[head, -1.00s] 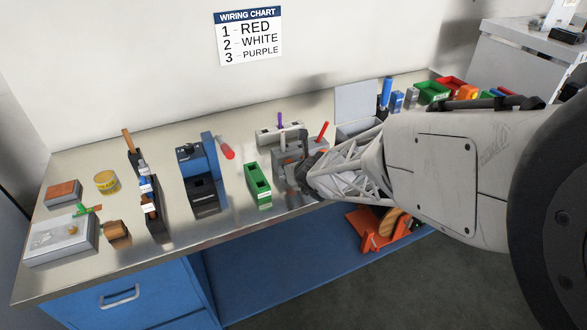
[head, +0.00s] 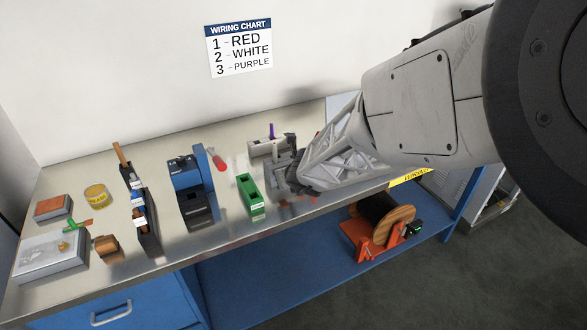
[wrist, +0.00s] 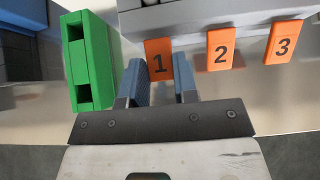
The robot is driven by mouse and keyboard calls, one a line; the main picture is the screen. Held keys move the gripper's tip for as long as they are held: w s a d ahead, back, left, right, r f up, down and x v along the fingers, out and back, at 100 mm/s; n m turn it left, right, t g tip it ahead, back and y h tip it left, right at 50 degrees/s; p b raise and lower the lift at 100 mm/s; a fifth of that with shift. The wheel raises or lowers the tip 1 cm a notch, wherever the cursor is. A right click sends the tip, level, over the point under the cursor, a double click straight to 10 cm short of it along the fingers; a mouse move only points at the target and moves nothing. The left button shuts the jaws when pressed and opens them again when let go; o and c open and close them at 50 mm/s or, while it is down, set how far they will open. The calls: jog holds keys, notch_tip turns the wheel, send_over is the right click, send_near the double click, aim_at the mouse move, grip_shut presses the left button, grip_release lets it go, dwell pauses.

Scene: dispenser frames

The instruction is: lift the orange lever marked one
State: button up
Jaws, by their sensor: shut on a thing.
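Three orange levers marked 1 (wrist: 159,62), 2 (wrist: 220,52) and 3 (wrist: 282,44) stick out in a row from the front of a grey box (wrist: 210,18) in the wrist view. My gripper (wrist: 160,85) has its two blue-padded fingers on either side of lever 1 and is shut on it. Levers 2 and 3 stand free to the right. In the head view my gripper (head: 292,178) is at the front of the grey box (head: 277,153), near the bench's front edge. The levers are hidden there behind the gripper.
A green slotted block (wrist: 88,60) stands close to the left of my gripper; it also shows in the head view (head: 250,195). A blue and black device (head: 190,185) stands further left. A wiring chart (head: 239,48) hangs on the wall. An orange reel stand (head: 365,235) sits on the lower shelf.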

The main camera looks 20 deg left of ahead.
jog(key=shift+a+r+g+h, duration=0.15)
jog(key=shift+r+g+h, duration=0.05)
jog(key=shift+g+h, duration=0.1)
dwell(0.4)
dwell(0.4)
jog(key=o, duration=0.9)
jog(key=shift+v, duration=3.9)
